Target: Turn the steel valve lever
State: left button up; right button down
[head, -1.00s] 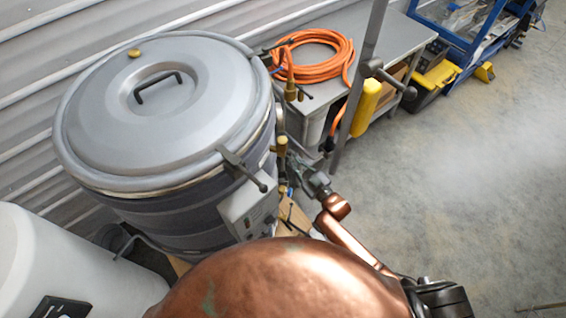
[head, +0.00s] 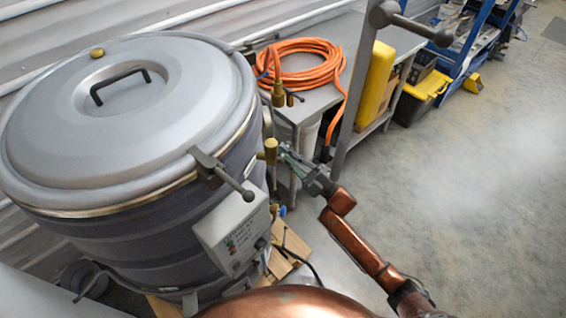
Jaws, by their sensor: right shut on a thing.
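The sterilizer drum (head: 95,235) is a large grey vessel with a domed lid, at the left. A brass valve (head: 270,150) stands on its right side. My right gripper (head: 284,152) reaches in from the lower right and is shut at this valve, on its steel lever. The fingers hide most of the lever, so its exact angle is hard to tell. My left gripper is not in view.
A black-handled lid clamp (head: 222,172) and a control box (head: 232,228) sit on the drum's front. A steel table (head: 335,35) behind carries a coiled orange hose (head: 300,62). The concrete floor at right is clear.

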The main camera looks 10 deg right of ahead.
jog(key=n+g+y+b, duration=0.1)
jog(key=n+b, duration=0.1)
jog(key=n+g+y+b, duration=0.1)
jog(key=n+g, duration=0.1)
jog(key=n, duration=0.1)
jog(key=shift+w+r+b, duration=0.15)
jog(key=shift+b, duration=0.2)
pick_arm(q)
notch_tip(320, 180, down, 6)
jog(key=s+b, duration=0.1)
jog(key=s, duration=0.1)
pick_arm(e)
jog(key=shift+r+n+g+y, duration=0.5)
jog(key=shift+n+g, duration=0.3)
jog(key=shift+n, duration=0.4)
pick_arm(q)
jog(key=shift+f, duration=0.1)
pick_arm(e)
jog(key=c, duration=2)
grip_release()
jog(key=shift+r, duration=0.1)
jog(key=shift+c, duration=0.2)
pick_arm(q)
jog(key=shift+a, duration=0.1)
pick_arm(e)
jog(key=v, duration=1.2)
